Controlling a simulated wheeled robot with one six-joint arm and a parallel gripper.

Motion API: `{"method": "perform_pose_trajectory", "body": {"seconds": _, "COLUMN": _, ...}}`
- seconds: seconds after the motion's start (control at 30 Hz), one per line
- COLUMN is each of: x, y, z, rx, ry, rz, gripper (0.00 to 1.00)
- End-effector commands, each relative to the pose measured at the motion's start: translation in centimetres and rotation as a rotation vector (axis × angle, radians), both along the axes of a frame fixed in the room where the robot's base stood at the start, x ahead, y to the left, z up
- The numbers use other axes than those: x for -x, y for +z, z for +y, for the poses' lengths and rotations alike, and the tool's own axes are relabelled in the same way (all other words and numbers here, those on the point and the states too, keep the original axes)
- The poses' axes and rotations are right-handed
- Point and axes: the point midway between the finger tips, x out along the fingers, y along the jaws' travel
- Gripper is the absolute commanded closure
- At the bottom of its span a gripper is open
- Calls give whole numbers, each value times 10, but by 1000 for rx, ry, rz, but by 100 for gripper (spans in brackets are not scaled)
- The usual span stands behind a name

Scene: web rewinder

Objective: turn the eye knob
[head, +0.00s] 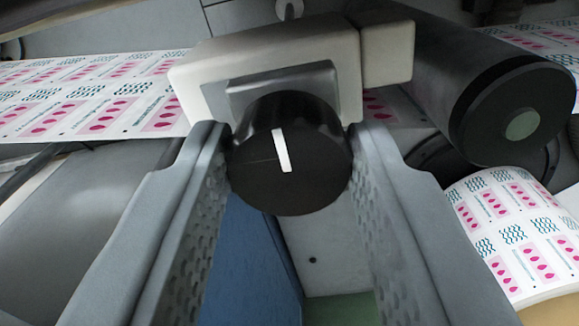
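The eye knob (315,172) is a round black knob with a white pointer line on its face. It sits on the front of a cream sensor housing (355,80) with a grey plate. The pointer is nearly vertical, its top leaning slightly left. My gripper (290,135) has one grey finger on each side of the knob, with the fingertips reaching back along its sides. The knob fills nearly all the space between them. I cannot tell whether the finger pads press on it or leave a thin gap.
A printed label web (90,95) runs behind the housing from the left. A dark roller (480,90) with a black end lies close at the right. A printed roll (515,235) is below it. A blue surface (250,265) shows below the knob.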

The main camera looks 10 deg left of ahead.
Motion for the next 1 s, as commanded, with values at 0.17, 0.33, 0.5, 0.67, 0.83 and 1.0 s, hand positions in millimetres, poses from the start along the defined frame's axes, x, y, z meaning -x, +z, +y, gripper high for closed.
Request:
{"method": "perform_pose_trajectory", "body": {"seconds": 0.17, "x": 0, "y": 0, "z": 0, "rx": -5, "ry": 0, "rz": 0, "gripper": 89}}
{"method": "perform_pose_trajectory", "body": {"seconds": 0.33, "x": 0, "y": 0, "z": 0, "rx": -42, "ry": 0, "rz": 0, "gripper": 89}}
{"method": "perform_pose_trajectory", "body": {"seconds": 0.5, "x": 0, "y": 0, "z": 0, "rx": -132, "ry": 0, "rz": 0, "gripper": 89}}
{"method": "perform_pose_trajectory", "body": {"seconds": 0.67, "x": 0, "y": -1, "z": -1, "rx": -261, "ry": 0, "rz": 0, "gripper": 89}}
{"method": "perform_pose_trajectory", "body": {"seconds": 0.83, "x": 0, "y": -1, "z": -1, "rx": -421, "ry": 0, "rz": 0, "gripper": 89}}
{"method": "perform_pose_trajectory", "body": {"seconds": 1.0, "x": 0, "y": -1, "z": -1, "rx": -583, "ry": -1, "rz": 0, "gripper": 89}}
